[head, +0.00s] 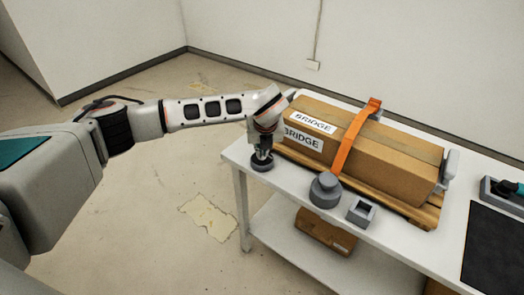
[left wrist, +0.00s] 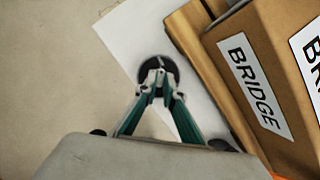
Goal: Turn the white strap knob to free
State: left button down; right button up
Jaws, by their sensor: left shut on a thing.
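My left gripper (head: 262,154) points down at the near left corner of the table. It is shut on the knob on a dark round base (head: 261,164). In the left wrist view the closed fingertips (left wrist: 159,76) meet over the middle of the dark disc (left wrist: 146,66). They hide most of what they hold, so its colour and turn angle cannot be told. An orange strap (head: 347,143) runs over a long cardboard box (head: 398,152) labelled BRIDGE, down toward a grey stepped round piece (head: 325,188). My right gripper is not in view.
The box lies on a wooden pallet (head: 420,214) on the white table (head: 290,188). A small grey square holder (head: 361,211) stands at the front edge. A black mat (head: 494,250) lies at right. Another cardboard box (head: 325,232) is on the lower shelf.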

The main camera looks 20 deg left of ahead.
pick_arm(q)
jog(key=shift+n, duration=0.3)
jog(key=c, duration=2.2)
grip_release()
jog(key=shift+o, duration=0.2)
jog(key=shift+r, duration=0.1)
jog(key=v, duration=1.2)
jog(key=shift+w+d, duration=0.1)
jog(key=shift+d, duration=0.05)
